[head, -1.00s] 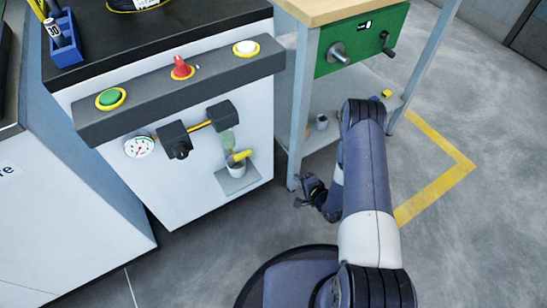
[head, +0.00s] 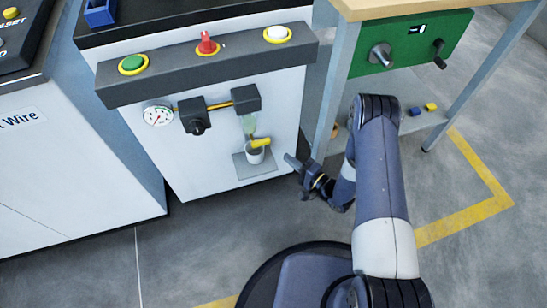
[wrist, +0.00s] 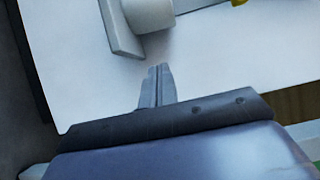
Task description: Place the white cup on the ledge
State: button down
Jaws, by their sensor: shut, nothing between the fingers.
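The white cup (head: 255,155) stands upright on the small grey ledge (head: 262,172) on the front of the white machine, below the greenish clear part and the yellow handle. In the wrist view the cup (wrist: 148,12) shows at the top edge, partly cut off, against the ledge plate (wrist: 120,32). My gripper (head: 289,160) is to the right of the cup and ledge, apart from both. Its fingers (wrist: 158,68) are together with nothing between them, pointing towards the ledge.
The yellow handle (head: 260,143) juts out just above the cup. A black valve block (head: 195,115) and a gauge (head: 158,115) are to the left. A workbench with a green panel (head: 410,45) stands to the right, its leg (head: 334,90) near my gripper.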

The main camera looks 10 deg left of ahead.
aim_at(268, 161)
jog(key=shift+w+a+b, duration=0.1)
jog(key=shift+a+b, duration=0.5)
jog(key=shift+a, duration=2.45)
jog(key=shift+s+a+b, duration=0.15)
jog(key=shift+a+b, duration=0.05)
jog(key=shift+a, duration=0.3)
jog(key=shift+s+a+b, duration=0.15)
jog(key=shift+a+b, duration=0.05)
jog(key=shift+a, duration=0.3)
jog(key=shift+d, duration=0.1)
